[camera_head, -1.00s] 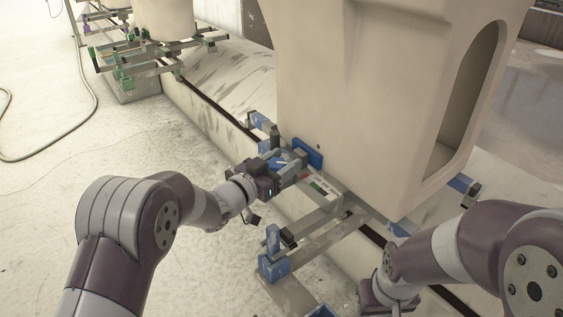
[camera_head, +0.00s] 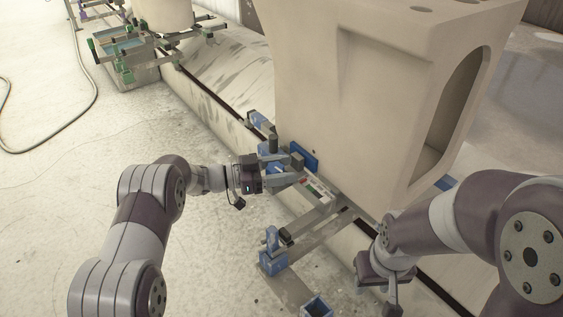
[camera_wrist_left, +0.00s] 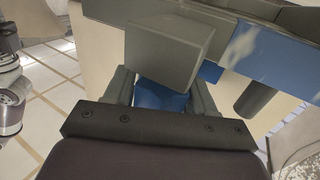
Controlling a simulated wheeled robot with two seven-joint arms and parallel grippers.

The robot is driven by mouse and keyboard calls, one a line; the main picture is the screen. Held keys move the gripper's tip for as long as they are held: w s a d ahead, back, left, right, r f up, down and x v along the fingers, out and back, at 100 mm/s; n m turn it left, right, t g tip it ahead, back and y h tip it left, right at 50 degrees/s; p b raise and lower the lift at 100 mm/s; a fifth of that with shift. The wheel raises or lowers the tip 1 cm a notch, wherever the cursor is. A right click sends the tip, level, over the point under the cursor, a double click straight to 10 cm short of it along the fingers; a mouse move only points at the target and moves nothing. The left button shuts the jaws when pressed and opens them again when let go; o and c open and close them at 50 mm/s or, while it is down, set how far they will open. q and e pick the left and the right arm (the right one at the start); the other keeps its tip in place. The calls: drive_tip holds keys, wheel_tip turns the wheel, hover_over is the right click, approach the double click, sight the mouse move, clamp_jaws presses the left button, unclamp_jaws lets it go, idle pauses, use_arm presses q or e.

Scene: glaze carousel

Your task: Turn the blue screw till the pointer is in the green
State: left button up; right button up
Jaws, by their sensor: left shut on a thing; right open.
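My left gripper (camera_head: 280,173) is at the blue-and-grey clamp beside the big cream block. In the left wrist view its two fingers (camera_wrist_left: 160,92) are shut on a blue part (camera_wrist_left: 160,96), which I take for the blue screw. A grey block (camera_wrist_left: 168,48) hides part of it. A pale scale strip (camera_head: 318,187) with small red and green marks lies just right of the gripper; the pointer is too small to read. My right gripper (camera_head: 392,296) is open and empty, low at the right, and partly cut off by the lower edge.
The cream block (camera_head: 350,110) stands on a metal frame with a blue pad (camera_head: 304,156) against its side. A blue bracket (camera_head: 272,255) sits nearer. A second frame with green clamps (camera_head: 125,60) stands at far left.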

use_arm(q)
drive_tip(key=shift+s+m+g, duration=0.1)
drive_tip(key=shift+m+g, duration=0.4)
drive_tip(key=shift+g, duration=0.6)
drive_tip(key=o, duration=1)
drive_tip(key=shift+c, duration=0.2)
